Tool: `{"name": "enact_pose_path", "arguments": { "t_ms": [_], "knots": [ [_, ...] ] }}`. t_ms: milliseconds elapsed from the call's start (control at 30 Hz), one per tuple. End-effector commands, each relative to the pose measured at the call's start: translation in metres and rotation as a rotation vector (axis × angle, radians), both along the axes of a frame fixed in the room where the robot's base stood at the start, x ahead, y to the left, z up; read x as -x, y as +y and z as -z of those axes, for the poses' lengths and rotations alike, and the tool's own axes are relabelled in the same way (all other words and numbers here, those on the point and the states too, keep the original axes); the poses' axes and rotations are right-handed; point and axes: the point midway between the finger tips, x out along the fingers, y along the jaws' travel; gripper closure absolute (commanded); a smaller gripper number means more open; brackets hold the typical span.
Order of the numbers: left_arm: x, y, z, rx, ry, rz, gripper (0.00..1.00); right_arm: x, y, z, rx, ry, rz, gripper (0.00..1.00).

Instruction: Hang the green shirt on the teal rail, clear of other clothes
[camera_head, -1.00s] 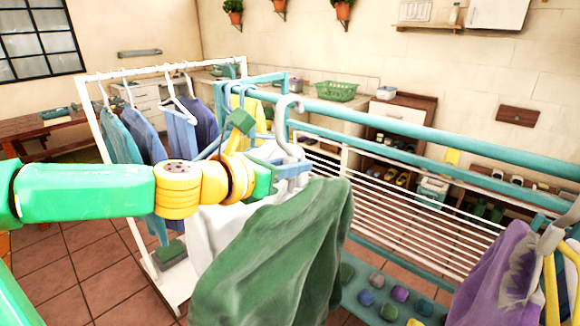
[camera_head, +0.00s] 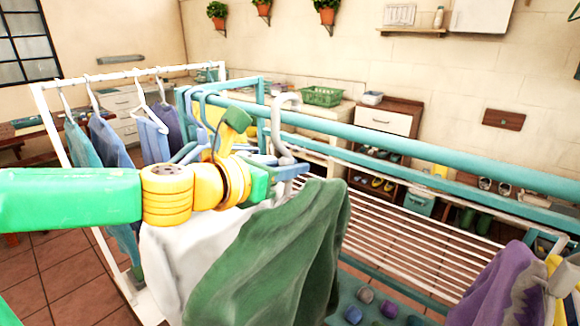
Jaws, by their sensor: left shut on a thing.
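The green shirt (camera_head: 275,265) hangs at the front centre from a grey hanger (camera_head: 285,125). My left gripper (camera_head: 265,180) is shut on this hanger near its neck, and its fingers partly hide the hold. The hanger's hook is up at the teal rail (camera_head: 400,145); I cannot tell if it bears on the rail. A white garment (camera_head: 185,250) hangs directly behind and left of the green shirt, overlapping it in view. A purple garment (camera_head: 500,285) hangs at the right, apart from the green shirt. My right gripper is not in view.
A white rack (camera_head: 110,76) with several blue and purple clothes stands at the left. A yellow garment (camera_head: 553,290) hangs beside the purple one. White drying bars (camera_head: 400,240) lie behind the teal rail. The rail is bare between the green and purple garments.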

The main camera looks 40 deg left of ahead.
Motion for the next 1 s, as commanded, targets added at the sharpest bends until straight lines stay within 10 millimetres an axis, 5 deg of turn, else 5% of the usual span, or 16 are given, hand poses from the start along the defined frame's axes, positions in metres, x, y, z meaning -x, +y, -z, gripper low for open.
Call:
{"name": "enact_pose_path", "arguments": {
  "t_ms": [433, 1000],
  "knots": [
    [-0.036, -0.002, -0.001, 0.0, 0.0, -0.001, 1.0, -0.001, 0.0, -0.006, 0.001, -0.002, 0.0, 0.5],
    [-0.041, -0.003, 0.001, 0.0, -0.001, 0.0, 1.0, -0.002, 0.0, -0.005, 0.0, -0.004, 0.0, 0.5]
  ]
}}
